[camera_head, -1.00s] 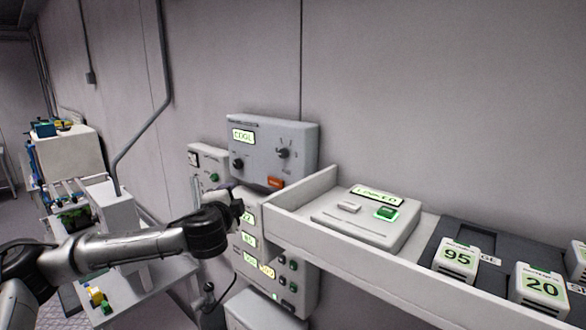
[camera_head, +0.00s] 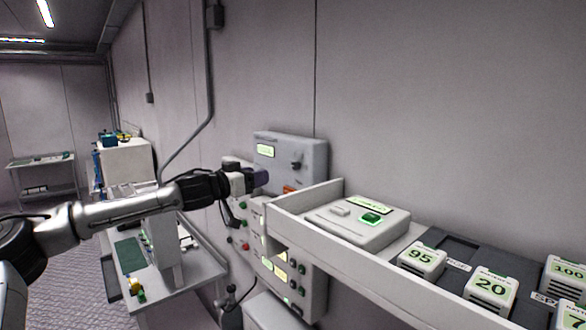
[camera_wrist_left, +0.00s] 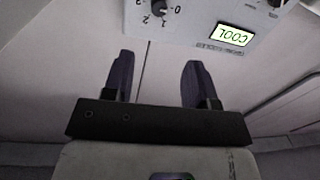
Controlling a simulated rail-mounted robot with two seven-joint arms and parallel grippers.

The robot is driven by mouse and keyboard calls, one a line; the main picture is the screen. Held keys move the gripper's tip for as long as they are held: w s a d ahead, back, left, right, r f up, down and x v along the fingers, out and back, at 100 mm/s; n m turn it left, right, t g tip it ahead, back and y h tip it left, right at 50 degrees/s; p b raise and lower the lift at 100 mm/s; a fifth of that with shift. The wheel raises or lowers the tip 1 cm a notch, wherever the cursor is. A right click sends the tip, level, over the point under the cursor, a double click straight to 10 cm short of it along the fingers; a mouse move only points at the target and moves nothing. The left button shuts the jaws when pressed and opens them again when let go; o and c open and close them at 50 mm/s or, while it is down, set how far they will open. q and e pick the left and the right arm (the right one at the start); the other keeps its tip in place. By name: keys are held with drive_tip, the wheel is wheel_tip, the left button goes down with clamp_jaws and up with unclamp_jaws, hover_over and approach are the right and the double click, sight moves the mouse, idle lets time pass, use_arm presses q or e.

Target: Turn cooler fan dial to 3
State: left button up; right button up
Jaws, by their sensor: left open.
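The grey cooler box (camera_head: 312,152) is on the wall, with a lit display (camera_head: 265,150) at its upper left. A dark dial (camera_head: 296,165) sits at its right. My right gripper is not in view.
An orange button (camera_head: 291,189) is under the dial. A white shelf (camera_head: 300,208) sticks out just right of my left gripper, carrying a device with a green button (camera_head: 370,219). A lower control panel (camera_head: 313,285) is below. A bench (camera_head: 205,275) stands at lower left.

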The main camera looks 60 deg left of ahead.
use_arm(q)
drive_tip(key=n, duration=0.1)
drive_tip(key=p, duration=0.5)
approach(294, 166)
drive_tip(key=x, duration=0.4)
drive_tip(key=shift+w+a, duration=0.2)
drive_tip(key=shift+w, duration=0.05)
drive_tip(key=shift+w+b, duration=0.35)
drive_tip(key=shift+w, duration=0.65)
drive_tip(key=shift+b+x, duration=0.3)
drive_tip(key=shift+x, duration=0.5)
drive_tip(key=shift+w+a, duration=0.15)
drive_tip(key=shift+w, duration=0.25)
